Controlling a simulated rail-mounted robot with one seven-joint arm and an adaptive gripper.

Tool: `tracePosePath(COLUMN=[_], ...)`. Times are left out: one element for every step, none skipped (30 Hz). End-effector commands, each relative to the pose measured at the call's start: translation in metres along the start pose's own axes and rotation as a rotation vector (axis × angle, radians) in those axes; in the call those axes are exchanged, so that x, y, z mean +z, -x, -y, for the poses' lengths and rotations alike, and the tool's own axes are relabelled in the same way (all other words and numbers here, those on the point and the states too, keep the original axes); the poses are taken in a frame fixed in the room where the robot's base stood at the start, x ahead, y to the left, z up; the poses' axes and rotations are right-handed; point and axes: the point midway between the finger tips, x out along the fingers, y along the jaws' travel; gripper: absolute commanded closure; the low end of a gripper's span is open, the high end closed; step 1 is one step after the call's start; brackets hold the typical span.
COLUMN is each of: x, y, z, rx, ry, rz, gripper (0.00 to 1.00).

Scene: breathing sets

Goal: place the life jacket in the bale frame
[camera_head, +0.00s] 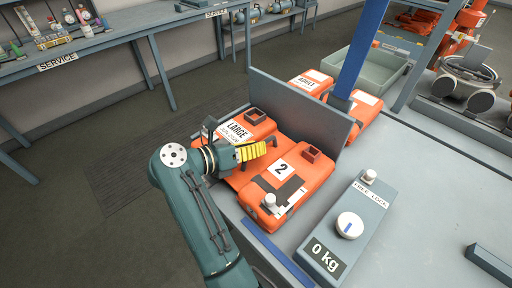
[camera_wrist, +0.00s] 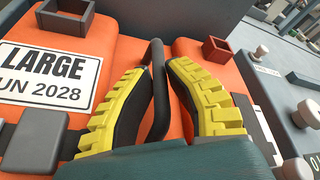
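Two orange life jacket packs lie side by side on the grey bench. The left pack (camera_head: 228,120) has a "LARGE" label, and the right pack (camera_head: 297,208) is marked "2". The LARGE pack (camera_wrist: 105,35) also fills the left of the wrist view. My gripper (camera_head: 254,151) is low over the packs where they meet. Its yellow ridged fingers (camera_wrist: 160,68) close in on both sides of a dark curved handle (camera_wrist: 157,85). I cannot tell surely which pack bears this handle. No part is clearly identifiable as the bale frame; a grey upright panel (camera_head: 300,104) stands behind the packs.
A grey lock box (camera_head: 346,222) with a white knob and a "0 kg" readout stands right of the packs. A blue post (camera_head: 361,50) rises behind the panel. More orange packs (camera_head: 310,80) and a green-grey tray (camera_head: 378,72) lie beyond. The right bench top is mostly clear.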

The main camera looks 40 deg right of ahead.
Motion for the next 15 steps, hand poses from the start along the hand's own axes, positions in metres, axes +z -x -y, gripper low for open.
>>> tracePosePath(x=[0.000, 0.000, 0.000, 0.000, 0.000, 0.000, 0.000, 0.001, 0.001, 0.001, 0.001, 0.001, 0.002, 0.002, 0.003], y=[0.000, 0.000, 0.000, 0.000, 0.000, 0.000, 0.000, 0.000, 0.000, 0.000, 0.001, 0.003, 0.006, 0.010, 0.016], z=[0.000, 0.000, 0.000, 0.000, 0.000, 0.000, 0.000, 0.000, 0.000, 0.000, 0.000, 0.000, 0.001, 0.001, 0.001], rx=[0.000, 0.000, 0.000, 0.000, 0.000, 0.000, 0.000, 0.000, 0.000, 0.000, 0.000, 0.001, 0.001, 0.002, 0.002], ry=[0.000, 0.000, 0.000, 0.000, 0.000, 0.000, 0.000, 0.000, 0.000, 0.000, 0.000, 0.000, 0.000, 0.000, 0.000], rz=[0.000, 0.001, 0.001, 0.001, 0.001, 0.001, 0.001, 0.001, 0.001, 0.001, 0.001, 0.002, 0.002, 0.002, 0.002], gripper=[0.77, 0.71, 0.67, 0.67, 0.67, 0.67, 0.67, 0.67, 0.67, 0.67, 0.67, 0.67, 0.67, 0.67, 0.67])
